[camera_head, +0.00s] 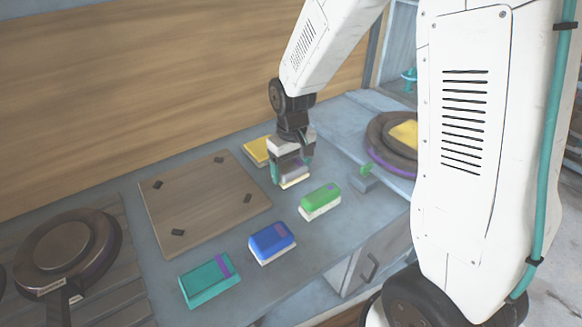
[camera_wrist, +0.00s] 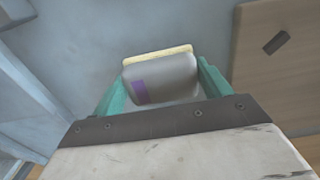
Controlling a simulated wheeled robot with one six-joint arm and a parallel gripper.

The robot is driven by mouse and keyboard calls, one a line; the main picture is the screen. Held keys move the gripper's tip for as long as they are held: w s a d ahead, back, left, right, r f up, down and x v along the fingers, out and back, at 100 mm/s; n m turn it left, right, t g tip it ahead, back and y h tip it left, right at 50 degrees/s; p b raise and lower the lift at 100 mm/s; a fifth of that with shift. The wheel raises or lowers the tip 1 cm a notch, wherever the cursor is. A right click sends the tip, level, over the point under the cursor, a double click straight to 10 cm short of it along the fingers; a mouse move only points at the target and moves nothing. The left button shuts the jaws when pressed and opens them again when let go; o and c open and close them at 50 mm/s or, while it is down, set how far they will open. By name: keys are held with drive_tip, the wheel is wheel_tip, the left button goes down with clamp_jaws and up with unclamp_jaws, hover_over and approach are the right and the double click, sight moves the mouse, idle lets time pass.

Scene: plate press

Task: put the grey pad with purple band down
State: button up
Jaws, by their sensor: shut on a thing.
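The grey pad with purple band (camera_wrist: 165,80) is between the two teal fingers of my gripper (camera_wrist: 160,85) in the wrist view. A pale yellowish layer shows along its far edge. In the head view my gripper (camera_head: 291,172) is shut on the grey pad (camera_head: 293,173), over the blue-grey counter between the yellow pad and the green pad. The purple band is not clear in the head view. I cannot tell whether the pad's underside touches the counter.
A green pad (camera_head: 320,200), a blue pad (camera_head: 271,241) and a teal pad (camera_head: 209,279) stand along the counter's front. A yellow pad (camera_head: 257,151) lies behind. A wooden board (camera_head: 203,200) is at left; a pan (camera_head: 68,247) is farther left. A round dark tray (camera_head: 378,145) is at right.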

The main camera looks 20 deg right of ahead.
sight(292, 167)
drive_tip(key=o, duration=0.9)
drive_tip(key=shift+f, duration=0.1)
wheel_tip(292, 167, up, 11)
drive_tip(key=s+d+r, duration=0.1)
drive_tip(key=s+r, duration=0.2)
drive_tip(key=s, duration=0.5)
drive_tip(key=s+d+r+m, duration=0.1)
drive_tip(key=s+r, duration=0.2)
drive_tip(key=s, duration=0.5)
drive_tip(key=s+r+m+t, duration=0.1)
drive_tip(key=s+r, duration=0.2)
drive_tip(key=s, duration=0.6)
drive_tip(key=shift+d, duration=0.4)
drive_tip(key=shift+w, duration=0.1)
